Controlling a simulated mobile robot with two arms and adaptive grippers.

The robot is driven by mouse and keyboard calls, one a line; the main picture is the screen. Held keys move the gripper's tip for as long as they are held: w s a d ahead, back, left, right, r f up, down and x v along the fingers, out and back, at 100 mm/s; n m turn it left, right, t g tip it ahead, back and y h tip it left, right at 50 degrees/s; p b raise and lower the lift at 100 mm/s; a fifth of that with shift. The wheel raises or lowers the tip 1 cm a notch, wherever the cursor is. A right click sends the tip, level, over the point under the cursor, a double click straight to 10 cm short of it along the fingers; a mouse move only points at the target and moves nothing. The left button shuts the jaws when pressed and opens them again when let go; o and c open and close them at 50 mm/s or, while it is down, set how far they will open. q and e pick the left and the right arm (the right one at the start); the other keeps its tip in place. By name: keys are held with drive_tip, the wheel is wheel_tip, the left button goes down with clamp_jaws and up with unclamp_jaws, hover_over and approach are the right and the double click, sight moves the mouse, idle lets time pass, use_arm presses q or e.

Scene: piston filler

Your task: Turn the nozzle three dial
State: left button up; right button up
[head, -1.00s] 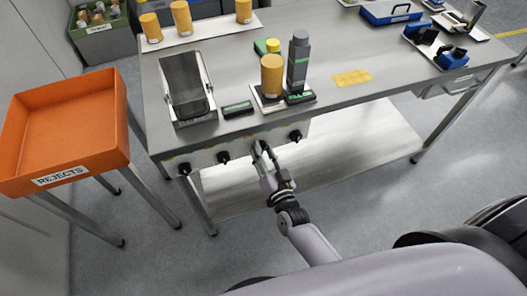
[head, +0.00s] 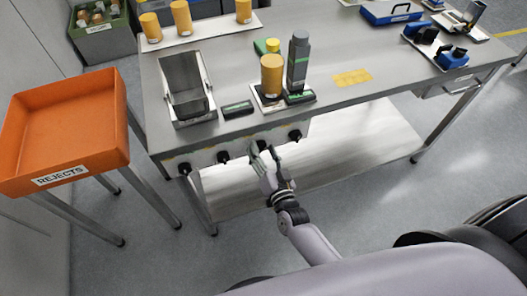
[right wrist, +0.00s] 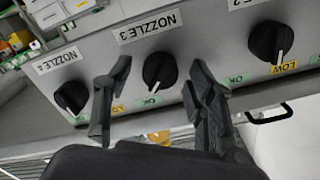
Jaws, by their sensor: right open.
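The nozzle three dial (right wrist: 160,71) is a round black knob on the grey front panel. It sits under its NOZZLE 3 label (right wrist: 148,27) in the right wrist view. The dial's white pointer mark faces down towards the green OK label (right wrist: 150,101). My right gripper (right wrist: 160,66) is open, with one finger on each side of this dial in that view; I cannot tell whether either finger touches it. In the head view my right gripper (head: 264,151) is at the table's front panel and partly hides a dial. My left gripper is not in view.
Neighbouring dials flank it in the right wrist view, one at left (right wrist: 71,96) and one at right (right wrist: 269,41) pointing to LOW. An orange REJECTS tray (head: 65,135) stands left of the steel table (head: 225,60). Floor in front of the panel is clear.

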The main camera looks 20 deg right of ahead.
drive_tip(key=s, duration=1.2)
drive_tip(key=shift+d, duration=0.2)
drive_tip(key=s+f+n+g+y, duration=0.1)
drive_tip(key=s+f+n+g, duration=0.3)
drive_tip(key=f, duration=0.9)
drive_tip(key=s+f+n+g+y, duration=0.1)
drive_tip(key=s+f+g, duration=0.45)
drive_tip(key=f, duration=0.75)
drive_tip(key=s+d+f+n+g+h, duration=0.1)
drive_tip(key=s+d+f+g, duration=0.2)
drive_tip(key=s+f, duration=0.4)
drive_tip(key=s+d+f+n+g+h, duration=0.1)
drive_tip(key=s+d+f+g, duration=0.3)
drive_tip(key=s, duration=1)
wheel_tip(320, 180, down, 3)
drive_tip(key=shift+s+d+r+n+h, duration=0.1)
drive_tip(key=shift+s+d+n+h, duration=0.15)
drive_tip(key=shift+d+n, duration=0.4)
